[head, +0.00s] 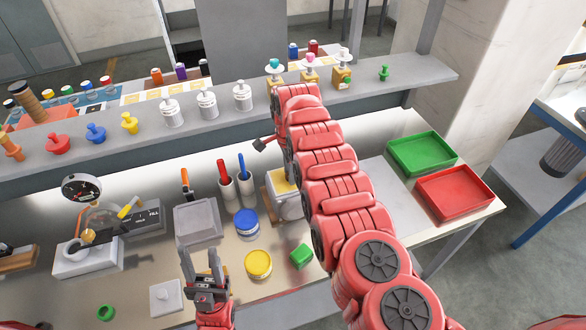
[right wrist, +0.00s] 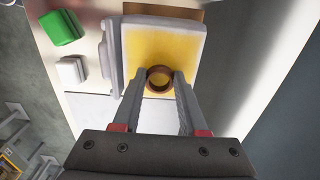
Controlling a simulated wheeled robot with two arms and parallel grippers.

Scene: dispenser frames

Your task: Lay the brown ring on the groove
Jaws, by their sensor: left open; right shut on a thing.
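In the right wrist view, my right gripper (right wrist: 159,84) is shut on the brown ring (right wrist: 159,70), with one finger on each side. The ring shows its round opening and lies over the yellow top of a white device (right wrist: 184,32); I cannot tell whether it touches it. No groove stands out clearly. In the head view, the white device with its yellow top (head: 281,180) is partly covered by my right arm, which also hides the ring. My left gripper (head: 205,262) is open and empty above the front of the bench, near a grey box (head: 197,222).
A blue jar (head: 246,222), a yellow jar (head: 258,264) and a green block (head: 301,255) stand on the bench near the device. Two cups with red and blue markers are behind. A green tray (head: 422,153) and red tray (head: 455,193) are at right.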

